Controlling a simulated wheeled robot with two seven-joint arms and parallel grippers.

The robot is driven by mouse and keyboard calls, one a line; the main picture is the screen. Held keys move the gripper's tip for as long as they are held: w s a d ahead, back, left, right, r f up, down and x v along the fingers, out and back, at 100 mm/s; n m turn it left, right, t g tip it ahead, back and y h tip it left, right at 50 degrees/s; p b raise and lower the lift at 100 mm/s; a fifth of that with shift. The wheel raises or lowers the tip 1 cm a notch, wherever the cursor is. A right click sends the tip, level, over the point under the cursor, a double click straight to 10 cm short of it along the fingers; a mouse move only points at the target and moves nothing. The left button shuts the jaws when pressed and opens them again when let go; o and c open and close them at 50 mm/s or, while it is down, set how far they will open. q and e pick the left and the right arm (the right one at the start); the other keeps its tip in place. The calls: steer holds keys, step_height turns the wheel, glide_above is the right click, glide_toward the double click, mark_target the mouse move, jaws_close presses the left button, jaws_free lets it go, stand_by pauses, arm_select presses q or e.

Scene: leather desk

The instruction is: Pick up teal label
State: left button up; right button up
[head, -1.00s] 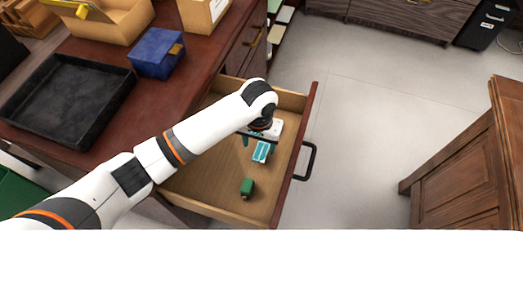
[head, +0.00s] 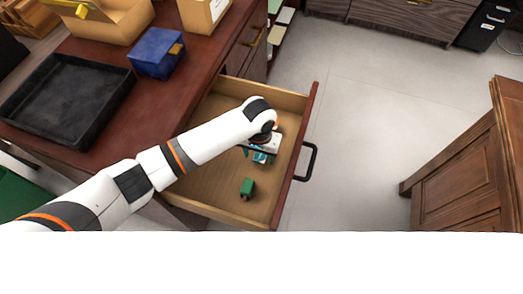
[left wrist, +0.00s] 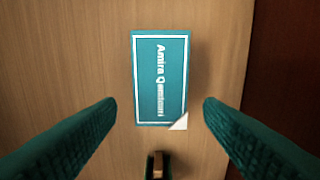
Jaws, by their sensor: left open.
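The teal label (left wrist: 160,75) lies flat on the drawer's wooden floor in the left wrist view. It has a white border, white lettering and a pale lower right corner. In the head view only part of the label (head: 260,157) shows under my left gripper (head: 256,152). In the left wrist view the open fingers of my left gripper (left wrist: 160,108) stand on either side of the label's lower part, with nothing between them in their grip. My right gripper is not in view.
The open drawer (head: 215,190) has raised walls and a front with a black handle (head: 306,162). A small green object (head: 247,187) lies in it near the label. A black tray (head: 65,98) and a blue box (head: 155,52) stand on the desk.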

arm_select(q)
steer(key=shift+f, duration=0.2)
stand_by(0.3)
steer(key=c, duration=1.1)
